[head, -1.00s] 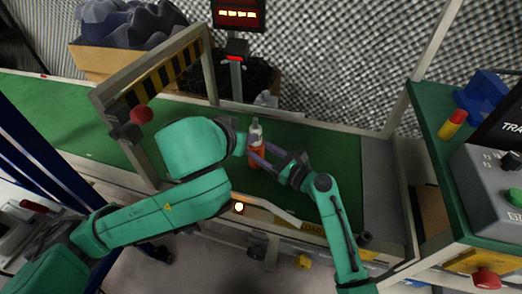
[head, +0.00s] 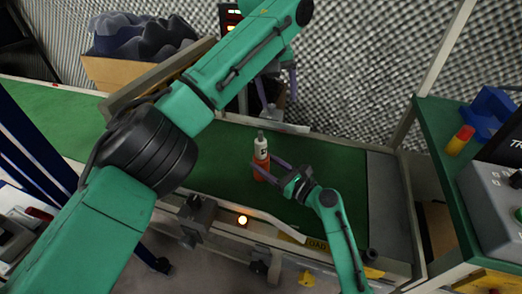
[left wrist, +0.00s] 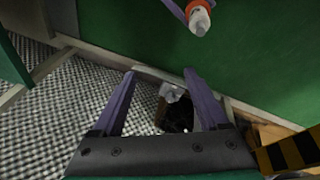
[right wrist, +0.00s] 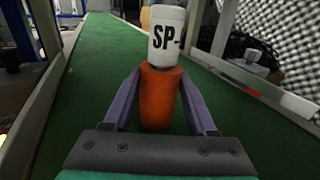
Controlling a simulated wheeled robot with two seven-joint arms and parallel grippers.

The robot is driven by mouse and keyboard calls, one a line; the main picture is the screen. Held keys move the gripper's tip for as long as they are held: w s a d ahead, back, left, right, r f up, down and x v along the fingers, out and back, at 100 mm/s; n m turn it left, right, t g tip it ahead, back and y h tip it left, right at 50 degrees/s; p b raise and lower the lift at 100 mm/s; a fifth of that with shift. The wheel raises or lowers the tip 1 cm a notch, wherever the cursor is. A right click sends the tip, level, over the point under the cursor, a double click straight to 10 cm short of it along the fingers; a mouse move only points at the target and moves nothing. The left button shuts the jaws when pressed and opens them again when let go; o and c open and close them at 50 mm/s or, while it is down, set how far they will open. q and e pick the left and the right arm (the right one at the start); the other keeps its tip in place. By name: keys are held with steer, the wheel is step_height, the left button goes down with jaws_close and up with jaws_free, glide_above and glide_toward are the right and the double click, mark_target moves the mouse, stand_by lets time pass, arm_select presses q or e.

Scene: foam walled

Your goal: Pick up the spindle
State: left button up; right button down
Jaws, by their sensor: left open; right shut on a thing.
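The spindle (head: 261,152) is an upright cylinder, white above and orange below, over the green belt. My right gripper (head: 268,166) is shut on its orange part. In the right wrist view the spindle (right wrist: 167,38) shows black letters "SP-" on its white part, with a finger on each side of the orange part. I cannot tell whether its base touches the belt. My left gripper (head: 279,88) is open and empty, over the belt's far edge, apart from the spindle. The left wrist view shows the spindle (left wrist: 199,20) at the top, beyond the open fingers (left wrist: 160,76).
The green conveyor belt (head: 330,165) has metal rails; a guard frame crosses its left part. A cardboard box (head: 110,75) of dark foam stands behind. A green side table (head: 437,125) at right holds a blue bin (head: 488,110), a red-yellow cylinder (head: 460,140) and a control box (head: 490,195).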

mark_target(261, 140)
arm_select(q)
steer(key=s+a+f+g+y, duration=0.1)
steer(key=a, duration=0.1)
steer(key=s+a+f+g+y, duration=0.1)
steer(key=s, duration=0.1)
steer(key=shift+a+f, duration=0.5)
steer(key=shift+f, duration=0.15)
step_height(261, 140, down, 12)
steer(key=shift+w+a+r, duration=0.1)
steer(key=shift+r, duration=0.05)
jaws_close()
